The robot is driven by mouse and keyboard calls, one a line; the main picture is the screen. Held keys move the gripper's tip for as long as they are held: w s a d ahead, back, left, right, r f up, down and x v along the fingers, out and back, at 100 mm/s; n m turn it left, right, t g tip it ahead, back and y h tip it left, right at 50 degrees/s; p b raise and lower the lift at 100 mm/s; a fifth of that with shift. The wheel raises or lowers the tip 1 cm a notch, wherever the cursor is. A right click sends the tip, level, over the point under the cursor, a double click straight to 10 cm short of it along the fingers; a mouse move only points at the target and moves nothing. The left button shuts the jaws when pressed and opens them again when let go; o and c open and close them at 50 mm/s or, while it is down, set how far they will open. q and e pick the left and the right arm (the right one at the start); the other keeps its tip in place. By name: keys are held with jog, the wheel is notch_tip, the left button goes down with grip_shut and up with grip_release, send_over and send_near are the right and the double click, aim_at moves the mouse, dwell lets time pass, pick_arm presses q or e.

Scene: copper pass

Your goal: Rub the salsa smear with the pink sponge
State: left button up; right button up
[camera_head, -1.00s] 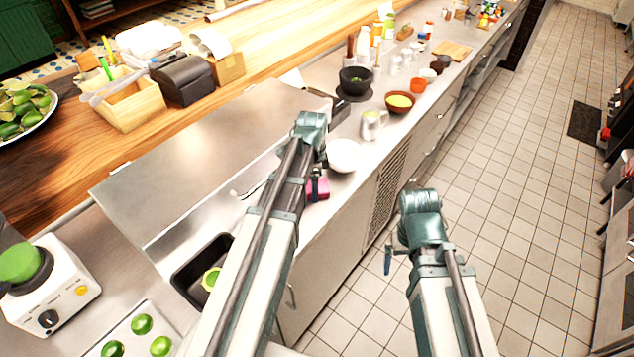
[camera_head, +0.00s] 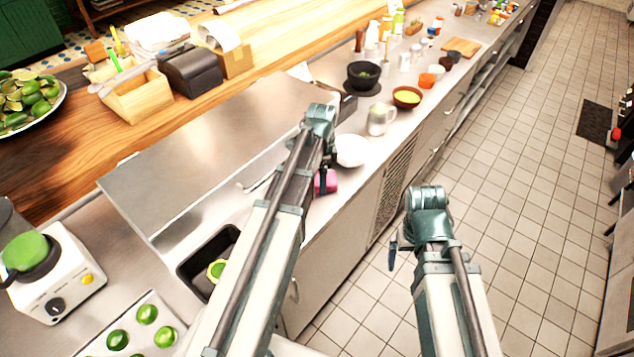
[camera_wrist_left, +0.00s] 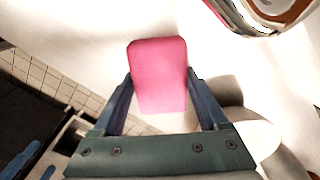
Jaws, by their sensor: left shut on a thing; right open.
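My left gripper (camera_head: 321,182) is shut on the pink sponge (camera_head: 330,182). The sponge is held over the steel counter near its front edge, just in front of a white bowl. In the left wrist view the sponge (camera_wrist_left: 158,75) sits between the two dark fingers of the gripper (camera_wrist_left: 160,88), above a pale surface. I cannot tell whether it touches that surface. No salsa smear can be made out in either view; my left arm and the sponge hide part of the counter. My right gripper (camera_head: 392,250) is open and empty over the floor, right of the counter.
The white bowl (camera_head: 351,151), a metal jug (camera_head: 380,119) and a brown bowl (camera_head: 407,97) stand beyond the sponge. A dark bowl (camera_head: 364,75) is farther back. A black bin (camera_head: 190,268) lies left of my left arm.

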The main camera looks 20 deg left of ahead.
pick_arm(q)
jog(key=shift+w+d, duration=0.2)
jog(key=shift+w, duration=0.5)
jog(key=shift+r, duration=0.15)
notch_tip(320, 180, up, 6)
jog(key=p, duration=0.6)
notch_tip(320, 180, up, 3)
jog(key=p, duration=0.3)
jog(key=shift+s, duration=0.15)
